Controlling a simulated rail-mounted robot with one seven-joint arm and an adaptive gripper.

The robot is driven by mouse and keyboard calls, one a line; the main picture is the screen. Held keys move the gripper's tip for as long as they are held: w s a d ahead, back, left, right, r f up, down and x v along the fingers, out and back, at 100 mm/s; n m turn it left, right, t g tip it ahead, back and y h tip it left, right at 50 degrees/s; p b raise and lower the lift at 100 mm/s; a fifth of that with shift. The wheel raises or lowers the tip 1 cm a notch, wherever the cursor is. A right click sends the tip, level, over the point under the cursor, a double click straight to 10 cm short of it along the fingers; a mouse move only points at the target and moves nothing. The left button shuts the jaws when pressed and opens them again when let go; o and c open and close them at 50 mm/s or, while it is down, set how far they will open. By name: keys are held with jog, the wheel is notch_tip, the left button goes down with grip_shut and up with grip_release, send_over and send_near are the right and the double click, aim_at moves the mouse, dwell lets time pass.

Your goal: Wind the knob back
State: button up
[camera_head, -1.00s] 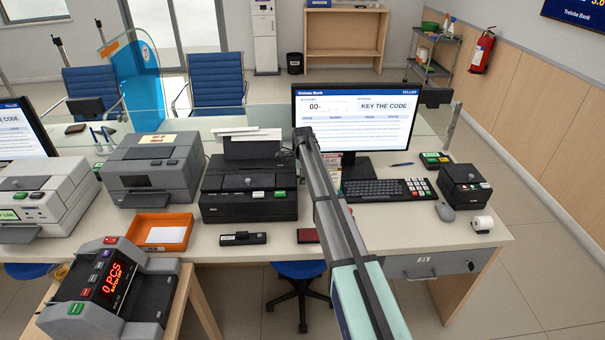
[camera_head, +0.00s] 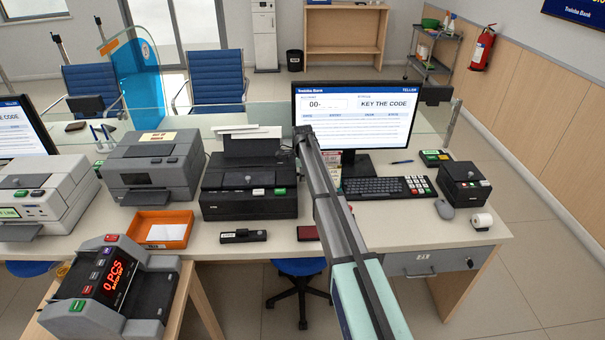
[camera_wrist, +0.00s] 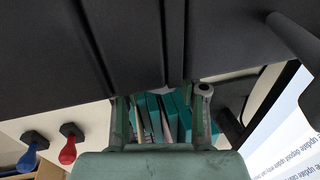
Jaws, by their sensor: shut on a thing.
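The black printer (camera_head: 248,205) stands mid-counter, with paper at its top back. My arm reaches from the lower right of the head view to beside this printer's right side; the gripper end is not clear there. In the wrist view, my gripper (camera_wrist: 162,100) has its two fingers against a large dark body (camera_wrist: 90,45) that fills the top. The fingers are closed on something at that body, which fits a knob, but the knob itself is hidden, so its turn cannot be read.
The monitor (camera_head: 356,110) and keyboard (camera_head: 372,190) are right of the printer. A grey printer (camera_head: 150,170) and an orange tray (camera_head: 160,230) are to the left. A red-handled stamp (camera_wrist: 68,152) and a blue-handled one (camera_wrist: 27,158) show in the wrist view.

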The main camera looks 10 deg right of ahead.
jog(key=g, duration=0.1)
jog(key=w+g+p, duration=0.1)
jog(key=g, duration=0.1)
jog(key=shift+g+y, duration=0.3)
jog(key=shift+g, duration=0.6)
jog(key=shift+s+g+p, duration=0.1)
jog(key=shift+g+p, duration=0.2)
jog(key=shift+g, duration=0.2)
jog(key=shift+s, duration=0.1)
jog(key=o, duration=1.1)
jog(key=shift+f, duration=0.1)
jog(key=shift+o, duration=0.2)
jog(key=v, duration=0.7)
jog(key=shift+r, duration=0.3)
